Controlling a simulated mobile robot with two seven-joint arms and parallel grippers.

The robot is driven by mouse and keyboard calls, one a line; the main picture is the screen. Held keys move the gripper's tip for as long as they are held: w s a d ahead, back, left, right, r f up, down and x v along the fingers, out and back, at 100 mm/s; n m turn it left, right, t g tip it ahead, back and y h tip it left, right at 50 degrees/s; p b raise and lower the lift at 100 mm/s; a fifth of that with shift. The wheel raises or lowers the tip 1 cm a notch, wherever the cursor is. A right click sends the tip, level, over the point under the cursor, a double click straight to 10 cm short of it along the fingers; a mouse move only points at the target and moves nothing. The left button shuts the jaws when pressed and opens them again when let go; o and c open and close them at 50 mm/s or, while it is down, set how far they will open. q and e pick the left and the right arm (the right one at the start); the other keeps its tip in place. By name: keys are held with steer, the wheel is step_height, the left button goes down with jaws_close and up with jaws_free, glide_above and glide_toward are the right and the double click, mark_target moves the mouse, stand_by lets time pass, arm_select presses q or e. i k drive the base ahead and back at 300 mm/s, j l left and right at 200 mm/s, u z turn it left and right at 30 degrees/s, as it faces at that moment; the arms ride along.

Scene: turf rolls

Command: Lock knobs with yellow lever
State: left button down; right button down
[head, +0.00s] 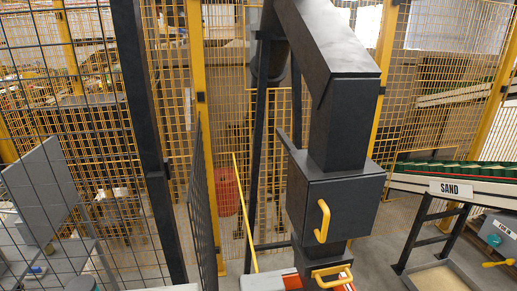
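A grey box (500,228) at the lower right edge carries a teal knob (493,239). A yellow lever (497,263) sticks out on its front side and is cut by the frame edge. The frame is too coarse to tell whether either knob is locked. Neither of my grippers is in view.
A dark chute with a box (335,205) and yellow handle (322,221) stands at centre. A second yellow handle (332,275) is below it. Wire fencing (95,110) with yellow posts surrounds the area. A conveyor marked SAND (457,189) is at right, above a sand-coloured tray (440,278).

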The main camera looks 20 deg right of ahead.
mark_target(494, 264)
steer(key=z, duration=2.5)
steer(key=i, duration=0.65)
steer(key=i+z, duration=0.15)
steer(key=i, duration=0.55)
steer(key=i+j, duration=0.2)
steer(key=i, duration=0.45)
steer(key=i+j+z, duration=0.1)
steer(key=i, duration=0.55)
steer(key=i+j+z, duration=0.1)
steer(key=i, duration=0.6)
steer(key=j, duration=0.1)
